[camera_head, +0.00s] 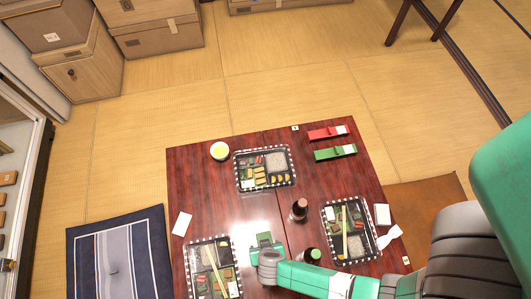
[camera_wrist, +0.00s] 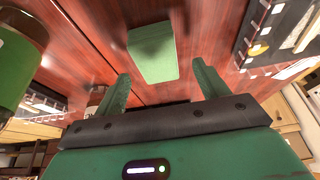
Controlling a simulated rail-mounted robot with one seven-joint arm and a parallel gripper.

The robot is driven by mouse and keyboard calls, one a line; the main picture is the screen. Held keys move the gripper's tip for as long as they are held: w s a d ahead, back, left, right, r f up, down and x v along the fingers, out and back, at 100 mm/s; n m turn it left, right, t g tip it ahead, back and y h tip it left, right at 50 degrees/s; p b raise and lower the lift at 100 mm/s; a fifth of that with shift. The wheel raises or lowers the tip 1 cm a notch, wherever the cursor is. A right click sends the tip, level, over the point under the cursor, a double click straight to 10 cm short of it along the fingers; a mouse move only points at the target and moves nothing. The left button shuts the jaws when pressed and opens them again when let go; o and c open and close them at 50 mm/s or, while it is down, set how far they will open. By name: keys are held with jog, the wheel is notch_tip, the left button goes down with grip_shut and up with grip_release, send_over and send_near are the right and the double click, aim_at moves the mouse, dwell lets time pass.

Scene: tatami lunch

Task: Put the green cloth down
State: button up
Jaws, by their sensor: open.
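The green cloth (camera_wrist: 152,52) is a folded light-green rectangle in the wrist view, seen against the dark red table. It appears to lie flat on the table, ahead of my fingertips. My gripper (camera_wrist: 162,78) is open, with one finger to each side of the cloth's near end and gaps between them and it. In the head view my gripper (camera_head: 264,243) is low over the table's front middle, and I cannot tell the cloth apart from its green body there.
Boxed lunches stand at the back (camera_head: 265,187), front left (camera_head: 190,270) and right (camera_head: 326,225) of the table (camera_head: 205,195). Red (camera_head: 328,132) and green (camera_head: 335,152) packets lie at the back right.

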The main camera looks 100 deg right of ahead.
jog(key=p+v, duration=0.2)
jog(key=v, duration=0.5)
jog(key=shift+s+r+p, duration=0.15)
jog(key=shift+r+p, duration=0.05)
jog(key=shift+p, duration=0.1)
